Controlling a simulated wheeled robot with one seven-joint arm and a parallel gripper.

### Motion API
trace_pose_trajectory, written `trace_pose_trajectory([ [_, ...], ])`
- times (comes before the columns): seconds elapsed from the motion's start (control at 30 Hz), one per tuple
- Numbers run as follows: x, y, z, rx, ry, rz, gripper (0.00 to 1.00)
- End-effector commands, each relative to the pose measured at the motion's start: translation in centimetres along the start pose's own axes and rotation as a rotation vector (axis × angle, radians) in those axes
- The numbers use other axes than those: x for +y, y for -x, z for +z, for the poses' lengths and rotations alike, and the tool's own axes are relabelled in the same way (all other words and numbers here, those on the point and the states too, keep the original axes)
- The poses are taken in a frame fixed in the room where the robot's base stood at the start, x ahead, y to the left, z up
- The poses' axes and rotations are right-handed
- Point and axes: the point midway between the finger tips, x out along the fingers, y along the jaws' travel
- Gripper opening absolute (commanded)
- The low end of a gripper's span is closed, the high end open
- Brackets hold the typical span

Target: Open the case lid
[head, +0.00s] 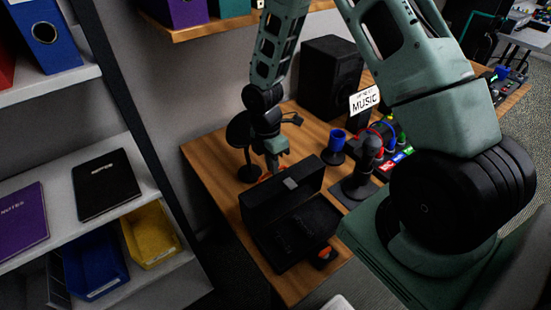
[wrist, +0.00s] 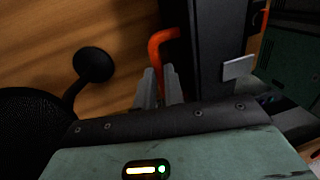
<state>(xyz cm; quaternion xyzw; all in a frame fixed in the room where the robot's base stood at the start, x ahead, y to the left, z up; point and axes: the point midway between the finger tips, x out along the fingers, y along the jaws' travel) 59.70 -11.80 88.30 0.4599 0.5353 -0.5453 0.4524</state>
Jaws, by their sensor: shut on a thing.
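The black case (head: 290,233) sits near the front of the wooden desk, its dark interior showing. Its lid (head: 283,197) stands raised, with a light grey plate on it; in the wrist view the black lid (wrist: 203,50) and the grey plate (wrist: 238,67) are to the right of the fingers. My gripper (head: 272,166) is behind the lid. In the wrist view my gripper (wrist: 160,75) has its fingers on either side of an orange handle (wrist: 163,40) and is shut on it. The handle's lower end is hidden between the fingers.
A round black stand (head: 247,172) is just left of my gripper. A black headphone stand (head: 362,172), a blue cup (head: 336,146) and a speaker (head: 331,75) are to the right and behind. An orange piece (head: 325,254) lies at the case's front right corner. Shelves are left.

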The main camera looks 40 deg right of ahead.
Motion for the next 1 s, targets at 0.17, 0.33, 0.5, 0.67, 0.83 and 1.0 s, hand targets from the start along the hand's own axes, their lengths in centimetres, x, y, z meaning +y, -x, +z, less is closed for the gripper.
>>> trace_pose_trajectory([
  [0.17, 1.2, -0.7, 0.0, 0.001, -0.003, -0.098, 0.0],
  [0.33, 2.1, -2.2, 0.0, 0.0, -0.001, -0.12, 0.0],
  [0.5, 2.3, -2.2, 0.0, 0.0, -0.001, -0.116, 0.0],
  [0.67, 2.4, -2.1, 0.0, 0.0, -0.002, -0.114, 0.0],
  [0.83, 2.3, -2.1, 0.0, 0.0, -0.001, -0.114, 0.32],
  [1.0, 2.3, -2.1, -0.1, 0.0, -0.001, -0.115, 0.32],
])
